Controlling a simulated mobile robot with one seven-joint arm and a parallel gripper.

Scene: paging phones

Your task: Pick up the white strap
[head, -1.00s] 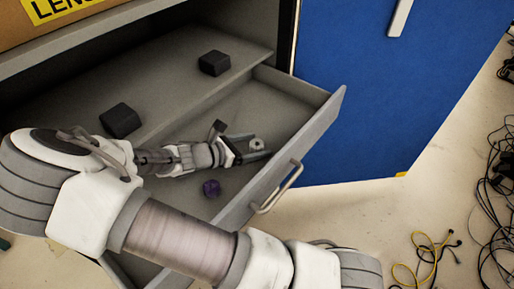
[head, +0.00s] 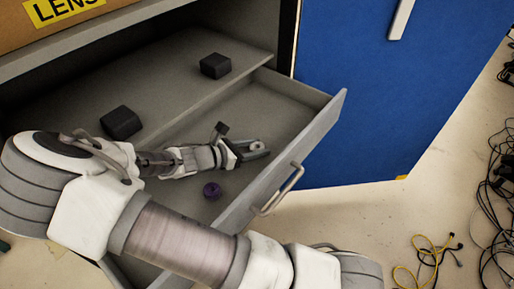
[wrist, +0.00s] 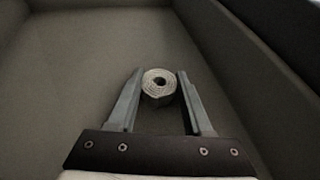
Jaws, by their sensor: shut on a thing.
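The white strap is a small rolled coil (wrist: 159,84) seen between the two fingers of my gripper (wrist: 160,90) in the wrist view. My gripper is shut on it, with one finger along each side of the roll. In the head view the strap (head: 256,145) shows as a small pale roll at the tips of my gripper (head: 253,151), inside the open drawer. Whether the roll touches the drawer floor is hard to tell.
The open grey drawer (head: 335,107) surrounds my gripper with its walls. A small purple roll (head: 212,190) lies in the drawer nearer the camera. Two dark blocks (head: 215,65) (head: 121,122) sit on the grey surface behind. A blue panel (head: 370,110) stands to the right.

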